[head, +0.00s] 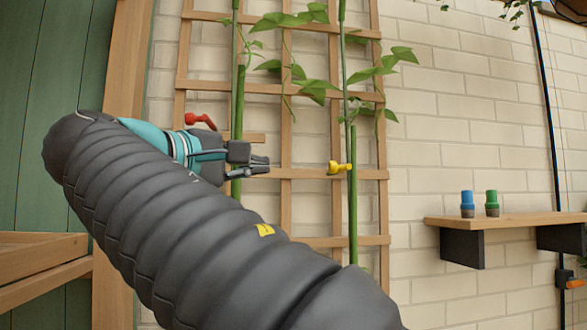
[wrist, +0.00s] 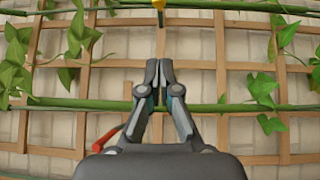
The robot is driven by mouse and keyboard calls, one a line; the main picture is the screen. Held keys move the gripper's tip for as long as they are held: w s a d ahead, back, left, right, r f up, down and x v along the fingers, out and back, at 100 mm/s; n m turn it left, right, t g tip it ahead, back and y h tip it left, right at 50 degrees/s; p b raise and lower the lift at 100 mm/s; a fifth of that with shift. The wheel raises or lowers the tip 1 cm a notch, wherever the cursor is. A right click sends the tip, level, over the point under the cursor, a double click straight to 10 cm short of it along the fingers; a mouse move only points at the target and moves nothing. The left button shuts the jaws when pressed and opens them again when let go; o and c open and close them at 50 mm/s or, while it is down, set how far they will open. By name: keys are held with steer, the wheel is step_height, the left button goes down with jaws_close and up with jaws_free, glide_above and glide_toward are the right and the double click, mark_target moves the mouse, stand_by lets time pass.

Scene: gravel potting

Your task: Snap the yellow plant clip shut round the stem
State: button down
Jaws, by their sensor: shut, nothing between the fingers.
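The small yellow clip (head: 336,168) is at the right-hand green stem (head: 353,205), in front of the trellis. In the wrist view only a bit of the yellow clip (wrist: 160,4) shows at the top edge, on the upper stem; I cannot tell whether it is open or closed. My gripper (head: 266,165) is to the left of the clip, apart from it, beside the left-hand stem (head: 238,110). In the wrist view my gripper (wrist: 159,66) has its fingertips together and empty, pointing toward the yellow clip, with the nearer stem (wrist: 230,107) passing behind the fingers.
A red clip-like piece (head: 201,121) is close above my wrist. The wooden trellis (head: 285,130) stands against the brick wall (head: 450,110). Leaves (head: 395,62) hang above the clip.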

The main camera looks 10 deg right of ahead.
mark_target(336, 169)
steer(key=s+d+x, duration=0.2)
steer(key=x, duration=1)
steer(key=shift+w+d+b, duration=0.15)
steer(key=shift+d+b, duration=0.05)
steer(key=shift+b, duration=0.25)
steer(key=shift+r, duration=0.1)
